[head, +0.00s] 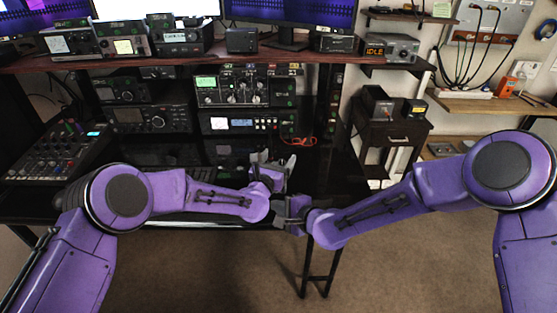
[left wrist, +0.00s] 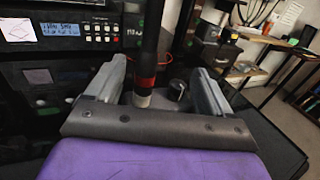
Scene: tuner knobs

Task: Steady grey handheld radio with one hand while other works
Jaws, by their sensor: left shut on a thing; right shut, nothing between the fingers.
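My left gripper (head: 272,172) is over the dark desk in the middle of the head view. In the left wrist view its two grey fingers stand on either side of the handheld radio's black antenna (left wrist: 148,58), which has a red band and a pale base. A small dark knob (left wrist: 177,89) shows beside the antenna. The radio's body is hidden behind the gripper, which is shut on it. In the head view I cannot make the radio out clearly. My right gripper (head: 291,209) is shut and empty, just below and right of the left one, near the desk's front edge.
Racked radio gear (head: 246,90) stands behind the grippers under a red-brown shelf (head: 180,60). A mixer (head: 55,150) is at the left. A red cable (head: 298,142) lies behind the grippers. A dark side cabinet (head: 388,135) stands at the right, with open carpet in front.

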